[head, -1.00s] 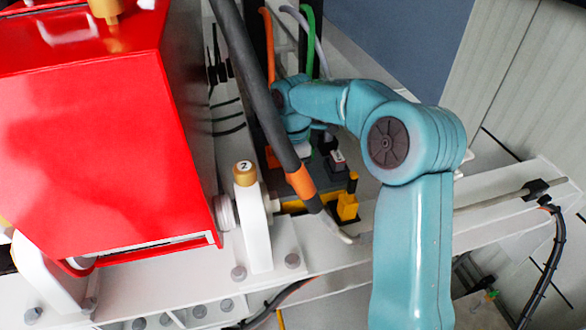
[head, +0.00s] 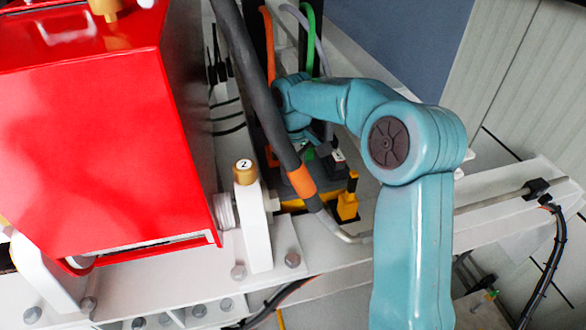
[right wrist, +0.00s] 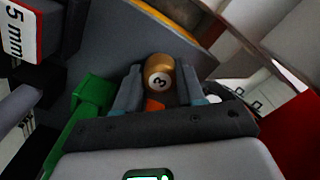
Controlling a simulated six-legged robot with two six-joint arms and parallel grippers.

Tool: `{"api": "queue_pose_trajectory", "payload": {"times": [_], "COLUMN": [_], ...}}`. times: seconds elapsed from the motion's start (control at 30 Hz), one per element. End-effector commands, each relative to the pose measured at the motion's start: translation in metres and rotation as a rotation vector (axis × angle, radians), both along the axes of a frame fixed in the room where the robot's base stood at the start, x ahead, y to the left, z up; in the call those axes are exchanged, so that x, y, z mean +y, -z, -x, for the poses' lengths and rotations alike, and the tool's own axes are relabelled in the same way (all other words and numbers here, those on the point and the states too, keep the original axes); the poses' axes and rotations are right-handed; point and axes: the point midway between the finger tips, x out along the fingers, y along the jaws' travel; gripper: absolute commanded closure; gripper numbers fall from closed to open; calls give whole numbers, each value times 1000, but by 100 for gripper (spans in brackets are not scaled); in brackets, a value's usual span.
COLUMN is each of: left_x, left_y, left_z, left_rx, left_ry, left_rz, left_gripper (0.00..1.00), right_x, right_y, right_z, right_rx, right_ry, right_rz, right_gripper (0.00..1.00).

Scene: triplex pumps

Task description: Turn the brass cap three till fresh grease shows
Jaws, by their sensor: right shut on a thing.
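The brass cap three (right wrist: 158,72) shows in the right wrist view, its white end disc with a 3 facing the camera. My right gripper (right wrist: 159,88) has one finger on each side of the cap and is shut on it. A small orange patch shows just below the cap. In the head view my right arm reaches in behind a dark hose, and its gripper and cap three are hidden there. No fresh grease can be made out. My left gripper is in neither view.
In the head view, brass cap 2 (head: 245,172) tops a white bracket beside the red housing (head: 90,150). The dark hose (head: 262,105) with an orange band crosses before my arm. A green part (right wrist: 90,105) sits close left of the gripper in the wrist view.

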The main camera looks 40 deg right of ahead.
Motion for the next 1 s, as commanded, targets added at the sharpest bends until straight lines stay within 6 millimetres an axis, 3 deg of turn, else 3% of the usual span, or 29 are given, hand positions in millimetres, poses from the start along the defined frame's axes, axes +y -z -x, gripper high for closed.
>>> {"api": "queue_pose_trajectory", "payload": {"times": [0.5, 1.0], "left_x": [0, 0], "left_y": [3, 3], "left_z": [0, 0], "left_rx": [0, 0], "left_ry": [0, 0], "left_rz": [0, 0], "left_gripper": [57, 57], "right_x": [-1, -1], "right_y": [-3, -3], "right_z": [-2, -2], "right_rx": [-9, -11], "right_ry": [374, 470], "right_rz": [3, 2], "right_gripper": [92, 92]}}
